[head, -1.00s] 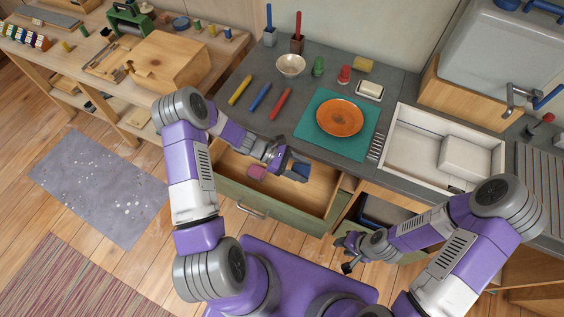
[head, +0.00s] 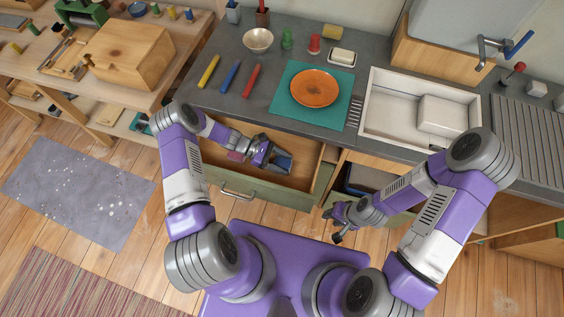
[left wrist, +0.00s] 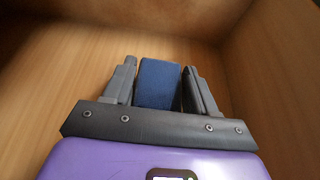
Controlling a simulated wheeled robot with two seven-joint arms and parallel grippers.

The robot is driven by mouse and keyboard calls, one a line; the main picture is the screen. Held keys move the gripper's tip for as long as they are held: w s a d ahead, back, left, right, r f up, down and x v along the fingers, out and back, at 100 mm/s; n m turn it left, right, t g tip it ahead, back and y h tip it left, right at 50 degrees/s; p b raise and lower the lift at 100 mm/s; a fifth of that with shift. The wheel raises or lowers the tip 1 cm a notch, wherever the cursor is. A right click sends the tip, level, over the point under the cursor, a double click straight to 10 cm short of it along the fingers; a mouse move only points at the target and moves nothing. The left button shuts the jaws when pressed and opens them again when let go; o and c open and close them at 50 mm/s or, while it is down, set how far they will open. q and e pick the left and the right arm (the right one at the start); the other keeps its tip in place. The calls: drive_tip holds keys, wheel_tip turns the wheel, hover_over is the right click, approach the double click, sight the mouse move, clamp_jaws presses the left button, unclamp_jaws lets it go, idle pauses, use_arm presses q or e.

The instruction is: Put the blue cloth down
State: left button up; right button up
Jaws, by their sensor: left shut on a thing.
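A folded blue cloth (head: 284,163) is held in my left gripper (head: 274,157), over the inside of an open wooden drawer with a green front (head: 270,192). In the left wrist view the cloth (left wrist: 158,84) stands between the two grey fingers, with the drawer's plain wooden floor and walls around it. I cannot tell whether the cloth touches the drawer floor. My right gripper (head: 334,225) is empty, with its fingers apart, in front of the cabinet to the right of the drawer.
A pink item (head: 236,156) lies in the drawer's left part, partly hidden by my left arm. On the grey counter (head: 226,108) above are an orange plate (head: 314,88) on a teal mat (head: 281,104), a bowl (head: 258,40) and three coloured sticks. A white sink basin (head: 392,112) is to the right.

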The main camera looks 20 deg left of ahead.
use_arm(q)
drive_tip(key=shift+f, duration=0.2)
drive_tip(key=o, duration=1)
drive_tip(key=shift+r, duration=0.1)
drive_tip(key=shift+o, duration=0.2)
drive_tip(key=shift+r, duration=0.3)
drive_tip(key=v, duration=1.1)
drive_tip(key=shift+f, duration=0.1)
drive_tip(key=shift+a, duration=0.45)
drive_tip(key=shift+r, duration=0.25)
